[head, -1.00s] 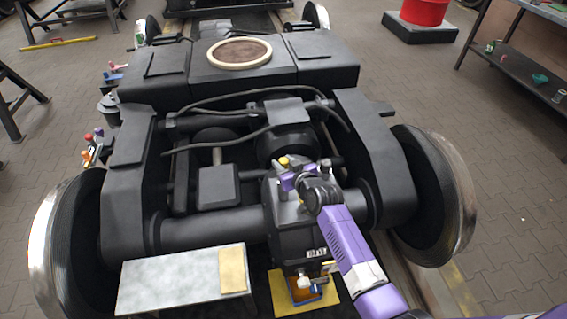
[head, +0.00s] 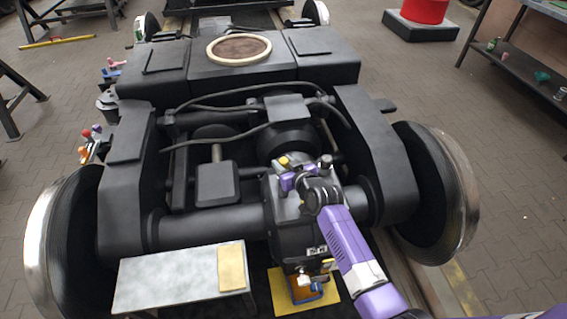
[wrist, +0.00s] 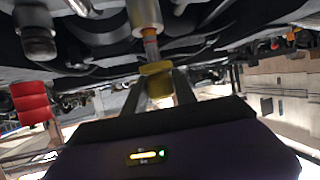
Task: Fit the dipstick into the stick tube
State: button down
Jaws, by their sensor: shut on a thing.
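The dipstick's yellow handle (wrist: 157,70) is between the fingers of my gripper (wrist: 159,82) in the wrist view, and the fingers are shut on it. A short red-orange length of the dipstick shows beyond the handle, in line with the mouth of a pale stick tube (wrist: 145,18). I cannot tell how deep the stick's end sits in the tube. In the head view my gripper (head: 290,180) is over the dark gearbox housing (head: 295,235) at the bogie's near axle. A small yellow piece shows there, but the tube is not clear.
The bogie frame (head: 125,185) and wheels (head: 425,190) surround the work spot. A grey bench (head: 175,278) stands at the front left. A yellow mat (head: 318,300) with an orange-and-blue item lies below the gearbox.

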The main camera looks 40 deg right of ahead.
jog(key=shift+f+b, duration=2)
jog(key=shift+f, duration=0.2)
jog(key=c, duration=0.9)
grip_release()
jog(key=shift+r, duration=0.1)
jog(key=shift+p+v, duration=0.5)
jog(key=shift+v, duration=3.45)
